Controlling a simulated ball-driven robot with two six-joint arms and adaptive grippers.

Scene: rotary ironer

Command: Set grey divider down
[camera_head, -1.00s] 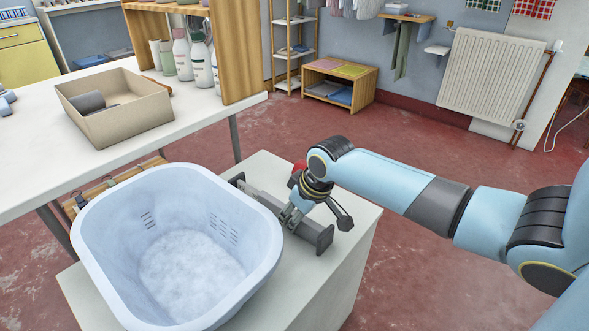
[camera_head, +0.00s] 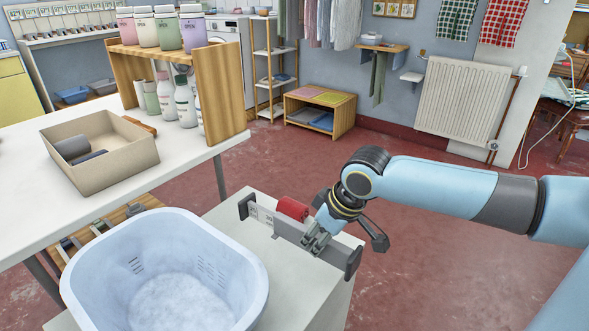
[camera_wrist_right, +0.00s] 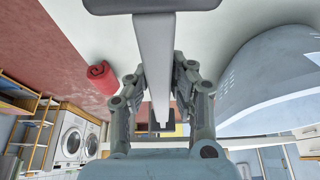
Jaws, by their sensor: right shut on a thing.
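The grey divider (camera_head: 278,227) is a long thin bar with a dark upright plate at each end. It stands edge-up over the white counter top (camera_head: 300,283), between the pale blue tub (camera_head: 255,255) and a red roll (camera_head: 292,208). My right gripper (camera_head: 314,243) is shut on the divider, nearer its front right end. In the right wrist view the divider (camera_wrist_right: 154,60) runs between the two fingers (camera_wrist_right: 158,98). I cannot tell whether its underside touches the counter. My left gripper is not in view.
The tub, with white foam inside, stands close on the left. The red roll (camera_wrist_right: 102,77) lies just beside the divider. A long white table (camera_head: 22,190) holds a cardboard box (camera_head: 125,165) and a wooden shelf (camera_head: 220,95). The counter is clear in front of the divider.

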